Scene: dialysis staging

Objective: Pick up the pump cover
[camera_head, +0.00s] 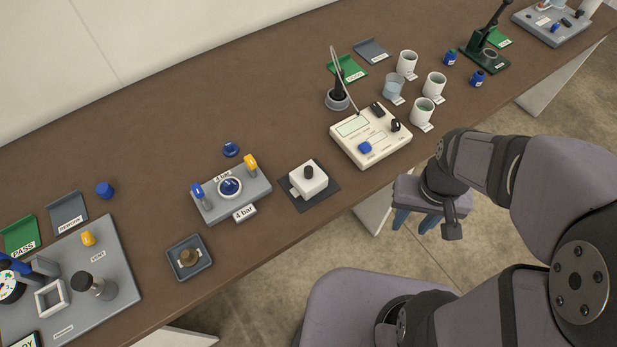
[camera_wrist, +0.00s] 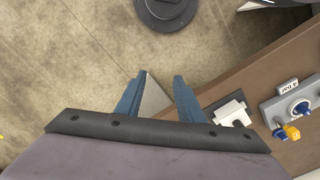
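A white block with a black knob (camera_head: 308,181), which looks like the pump cover, sits on a dark square mat (camera_head: 325,195) near the table's front edge. It also shows in the wrist view as a white piece (camera_wrist: 230,111), to the right of my fingers. My gripper (camera_head: 416,221) is beyond the table's front edge, over the floor, to the right of the white block and apart from it. In the wrist view, its two blue fingers (camera_wrist: 159,78) are spread with nothing between them.
Left of the white block is a grey fixture (camera_head: 215,207) with blue and yellow knobs, labelled "4 bar". A small tray (camera_head: 205,263) holds a brass-coloured part. A cream device (camera_head: 385,151) stands to the right.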

